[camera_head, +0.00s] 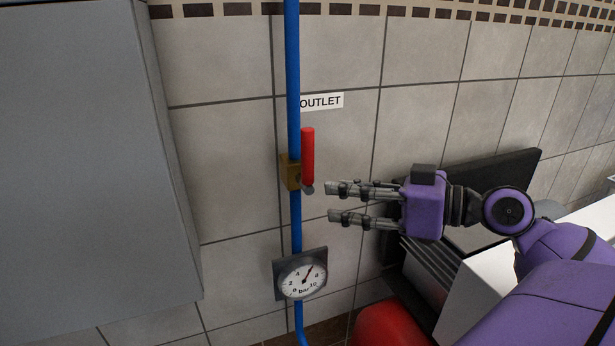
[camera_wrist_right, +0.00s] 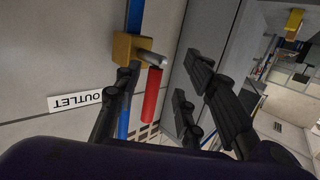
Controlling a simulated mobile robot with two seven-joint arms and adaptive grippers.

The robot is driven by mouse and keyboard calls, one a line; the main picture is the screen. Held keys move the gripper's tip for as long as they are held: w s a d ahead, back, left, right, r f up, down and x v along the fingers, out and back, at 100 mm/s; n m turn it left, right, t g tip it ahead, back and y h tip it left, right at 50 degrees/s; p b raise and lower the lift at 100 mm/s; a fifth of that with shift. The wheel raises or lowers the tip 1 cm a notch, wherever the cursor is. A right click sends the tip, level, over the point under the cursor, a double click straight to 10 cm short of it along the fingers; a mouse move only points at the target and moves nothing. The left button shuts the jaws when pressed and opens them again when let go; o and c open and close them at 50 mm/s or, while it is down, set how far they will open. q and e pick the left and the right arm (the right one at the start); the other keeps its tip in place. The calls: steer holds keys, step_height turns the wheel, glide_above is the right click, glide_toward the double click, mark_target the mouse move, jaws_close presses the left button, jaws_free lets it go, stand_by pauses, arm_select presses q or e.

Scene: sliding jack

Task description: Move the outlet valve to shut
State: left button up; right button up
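The outlet valve has a red handle (camera_head: 308,156) that stands upright, in line with the blue pipe (camera_head: 293,75), on a brass body (camera_head: 289,172). A white OUTLET label (camera_head: 322,101) is on the wall above it. My right gripper (camera_head: 329,203) is just right of and slightly below the handle, pointing left, with its fingers apart and nothing between them. In the right wrist view the red handle (camera_wrist_right: 152,95) and brass body (camera_wrist_right: 130,47) show beyond the fingers (camera_wrist_right: 155,92). I cannot tell whether any finger touches the handle. My left gripper is not in view.
A pressure gauge (camera_head: 302,280) sits on the pipe below the valve. A large grey cabinet (camera_head: 90,170) stands at the left. A red rounded object (camera_head: 390,325) is at the bottom, and a dark panel (camera_head: 490,170) is behind my right arm. The tiled wall around the handle is clear.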

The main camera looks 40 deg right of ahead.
step_height(320, 180, up, 8)
steer(key=t+y, duration=0.1)
steer(key=y, duration=0.1)
glide_above(307, 182)
steer(key=shift+w+d+f+h, duration=0.25)
steer(key=shift+w+d+h, duration=0.1)
steer(key=shift+w+h, duration=0.1)
steer(key=shift+c, duration=0.5)
steer(key=shift+n+y, duration=0.25)
steer(key=shift+n, duration=0.05)
jaws_close()
